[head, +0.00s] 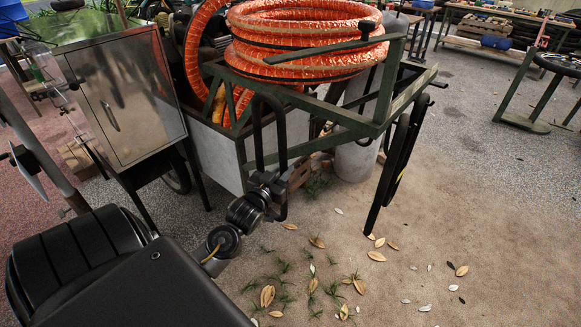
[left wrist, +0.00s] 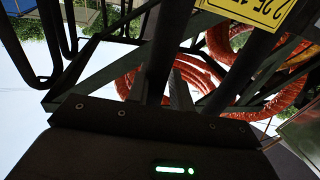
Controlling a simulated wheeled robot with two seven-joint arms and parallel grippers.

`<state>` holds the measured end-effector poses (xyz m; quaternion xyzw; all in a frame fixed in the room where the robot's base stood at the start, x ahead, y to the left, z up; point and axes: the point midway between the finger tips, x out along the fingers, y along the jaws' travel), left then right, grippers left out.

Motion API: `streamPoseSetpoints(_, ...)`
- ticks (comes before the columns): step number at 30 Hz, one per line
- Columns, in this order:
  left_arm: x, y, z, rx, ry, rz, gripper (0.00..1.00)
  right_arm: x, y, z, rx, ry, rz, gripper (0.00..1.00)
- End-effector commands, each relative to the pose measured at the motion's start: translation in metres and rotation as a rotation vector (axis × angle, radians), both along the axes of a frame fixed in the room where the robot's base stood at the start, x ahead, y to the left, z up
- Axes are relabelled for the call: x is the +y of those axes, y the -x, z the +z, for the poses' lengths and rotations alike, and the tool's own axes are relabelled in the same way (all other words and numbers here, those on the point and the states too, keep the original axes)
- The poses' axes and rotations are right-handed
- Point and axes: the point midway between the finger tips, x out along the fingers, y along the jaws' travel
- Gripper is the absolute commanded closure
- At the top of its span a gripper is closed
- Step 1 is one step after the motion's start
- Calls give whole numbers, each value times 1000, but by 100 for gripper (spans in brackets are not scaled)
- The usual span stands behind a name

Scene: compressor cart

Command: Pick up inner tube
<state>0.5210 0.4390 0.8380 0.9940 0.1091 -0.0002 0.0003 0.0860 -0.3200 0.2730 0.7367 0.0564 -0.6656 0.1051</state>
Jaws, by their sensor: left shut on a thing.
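A black inner tube (head: 282,145) hangs as a long narrow loop at the near side of the green-framed cart (head: 345,125). My left gripper (head: 268,182) is at the lower part of this loop and shut on it. The gripper's fingertips are partly hidden by the wrist and the dark tube. More black inner tubes (head: 398,150) hang from the cart's right corner, apart from the gripper. My right gripper is not in view.
Orange coiled hose (head: 305,40) lies on top of the cart. A metal cabinet (head: 122,95) stands to the left, close to my arm. A yellow plate (left wrist: 255,10) shows in the left wrist view. The leaf-strewn ground (head: 450,240) to the right is open.

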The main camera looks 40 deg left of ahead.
Motion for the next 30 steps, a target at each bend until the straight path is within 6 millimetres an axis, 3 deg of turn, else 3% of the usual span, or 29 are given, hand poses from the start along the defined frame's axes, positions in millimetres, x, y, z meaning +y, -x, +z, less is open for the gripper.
streamPoseSetpoints(3, -6, 25, 14, -2, 0, -1, 100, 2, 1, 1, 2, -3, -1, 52)
streamPoseSetpoints(10, -12, 54, 29, -2, 0, -1, 100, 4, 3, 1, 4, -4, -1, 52)
streamPoseSetpoints(30, -14, 60, 33, -2, 0, -1, 100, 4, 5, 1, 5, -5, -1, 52)
